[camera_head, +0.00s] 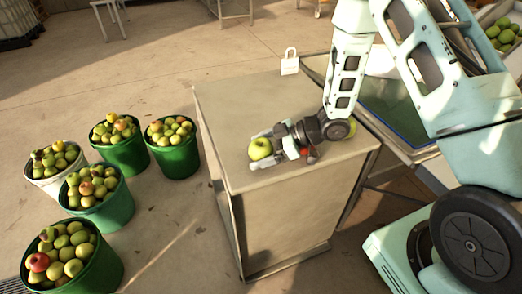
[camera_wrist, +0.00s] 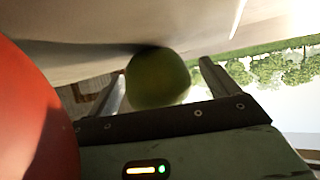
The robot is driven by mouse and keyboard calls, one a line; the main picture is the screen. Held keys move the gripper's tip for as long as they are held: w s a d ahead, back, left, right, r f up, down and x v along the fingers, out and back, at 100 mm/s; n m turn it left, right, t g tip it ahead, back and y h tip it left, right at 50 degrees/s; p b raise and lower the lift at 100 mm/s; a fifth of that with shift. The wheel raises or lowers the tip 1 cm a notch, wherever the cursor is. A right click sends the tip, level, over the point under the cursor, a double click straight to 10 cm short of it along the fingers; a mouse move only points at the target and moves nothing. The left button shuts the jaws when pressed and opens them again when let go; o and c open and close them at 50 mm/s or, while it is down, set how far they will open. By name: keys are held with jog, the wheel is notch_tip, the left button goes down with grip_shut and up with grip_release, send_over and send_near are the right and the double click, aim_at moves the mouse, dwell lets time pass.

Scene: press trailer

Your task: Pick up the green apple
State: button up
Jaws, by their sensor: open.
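A green apple (camera_head: 260,149) lies on the top of a beige cabinet (camera_head: 230,105). My gripper (camera_head: 257,150) is low over that top, its two fingers spread on either side of the apple. In the wrist view the apple (camera_wrist: 158,78) sits between the open fingers of my gripper (camera_wrist: 163,82), and a gap shows beside the right finger. Whether the left finger touches it, I cannot tell. A red apple (camera_wrist: 35,115) is large and close at the left of the wrist view; in the head view it is partly hidden beside my gripper (camera_head: 306,152).
Another yellow-green apple (camera_head: 350,128) lies behind my wrist. A white padlock-shaped object (camera_head: 290,62) stands at the cabinet's back edge. Several buckets of apples (camera_head: 172,155) stand on the floor at left. A table with a green surface (camera_head: 395,105) is at right.

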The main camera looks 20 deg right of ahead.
aim_at(261, 143)
jog(key=c, duration=1.2)
jog(key=shift+o, duration=0.2)
jog(key=shift+r, duration=0.1)
notch_tip(261, 143, up, 10)
jog(key=shift+f+p, duration=0.1)
jog(key=shift+p, duration=0.25)
jog(key=shift+f, duration=0.1)
